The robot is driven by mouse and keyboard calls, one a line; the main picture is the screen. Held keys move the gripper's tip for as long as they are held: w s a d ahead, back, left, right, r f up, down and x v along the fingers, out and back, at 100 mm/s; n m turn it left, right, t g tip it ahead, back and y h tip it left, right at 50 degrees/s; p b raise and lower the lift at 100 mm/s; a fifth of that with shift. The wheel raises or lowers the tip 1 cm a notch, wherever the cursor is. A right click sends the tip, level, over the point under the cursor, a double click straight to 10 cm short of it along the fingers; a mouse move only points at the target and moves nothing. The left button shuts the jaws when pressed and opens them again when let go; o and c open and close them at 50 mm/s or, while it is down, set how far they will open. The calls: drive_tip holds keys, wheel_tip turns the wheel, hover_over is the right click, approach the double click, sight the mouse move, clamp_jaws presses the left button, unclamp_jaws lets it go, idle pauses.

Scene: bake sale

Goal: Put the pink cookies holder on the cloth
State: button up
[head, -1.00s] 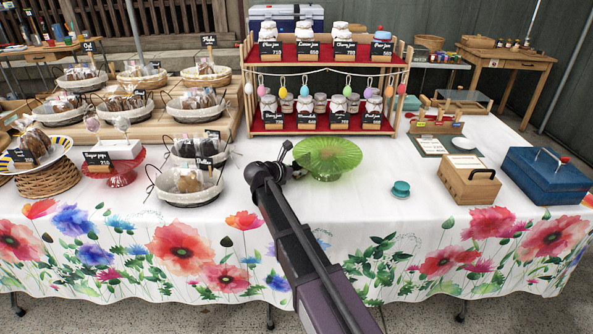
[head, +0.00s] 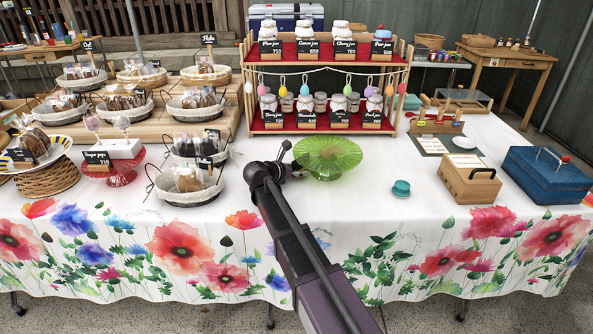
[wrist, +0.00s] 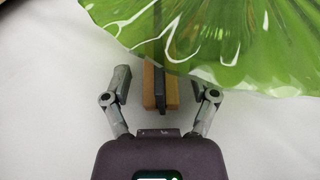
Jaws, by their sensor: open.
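A pink-red glass stand (head: 122,178), the only pink holder I make out, is on the left of the table in the head view. A white block with lollipop-like sweets stands at its top. The white cloth (head: 330,205) with printed flowers covers the table. My gripper (wrist: 160,80) is open, far right of the pink stand, near the front edge of a green glass plate (head: 328,155). In the wrist view a small wooden piece with a dark slab (wrist: 160,90) lies between my open fingers; I cannot tell whether they touch it. The green plate (wrist: 225,40) partly covers its far end.
Baskets of packed sweets (head: 187,187) stand between the pink stand and my gripper. A jam rack (head: 327,90) is behind the green plate. A small teal item (head: 401,188), a wooden box (head: 468,182) and a blue box (head: 547,176) are at right. The front centre-right cloth is clear.

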drive_tip(key=p+v, duration=0.4)
drive_tip(key=v, duration=0.8)
drive_tip(key=shift+r, duration=0.1)
idle(0.4)
